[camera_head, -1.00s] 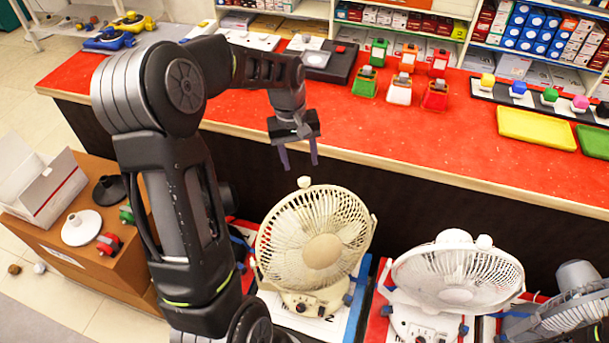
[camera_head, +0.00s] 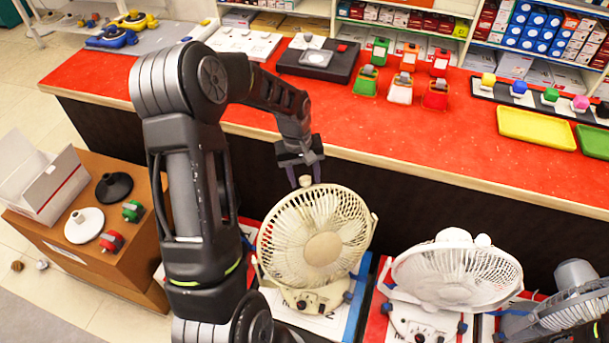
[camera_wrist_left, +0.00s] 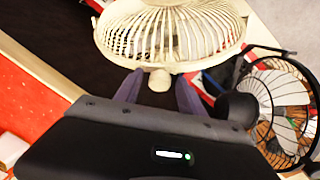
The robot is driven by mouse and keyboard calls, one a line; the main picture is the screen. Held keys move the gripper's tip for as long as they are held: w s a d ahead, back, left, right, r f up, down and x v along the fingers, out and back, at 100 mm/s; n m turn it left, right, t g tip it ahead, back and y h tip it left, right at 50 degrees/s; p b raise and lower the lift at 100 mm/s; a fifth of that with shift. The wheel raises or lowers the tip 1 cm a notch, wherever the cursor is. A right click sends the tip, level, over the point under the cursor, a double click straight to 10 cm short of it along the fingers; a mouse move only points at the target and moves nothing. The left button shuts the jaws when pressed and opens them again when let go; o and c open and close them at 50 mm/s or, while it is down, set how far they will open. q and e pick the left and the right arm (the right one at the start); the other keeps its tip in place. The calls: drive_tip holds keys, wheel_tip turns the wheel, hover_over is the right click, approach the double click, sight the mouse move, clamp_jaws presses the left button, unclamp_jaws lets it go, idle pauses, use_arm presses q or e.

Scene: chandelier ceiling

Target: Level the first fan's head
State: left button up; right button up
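The cream fan (camera_head: 322,248) is the leftmost of the row of fans, taken as the first fan. Its round caged head is tilted back, facing upward toward the head camera. A small knob (camera_head: 305,181) sticks out at the top of the head; it also shows in the wrist view (camera_wrist_left: 159,80). My left gripper (camera_head: 304,176) is directly over the top of this fan. Its two dark fingers are apart, one on each side of the knob in the wrist view (camera_wrist_left: 158,92), with gaps visible. Contact is not visible. My right gripper is not in view.
A white fan (camera_head: 457,272) and a grey fan (camera_head: 572,307) stand to the right. The red counter (camera_head: 430,140) runs behind, its edge close to my left gripper. A brown box (camera_head: 75,255) with knobs and discs stands at the left.

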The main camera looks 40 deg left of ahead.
use_arm(q)
clamp_jaws()
idle(1.2)
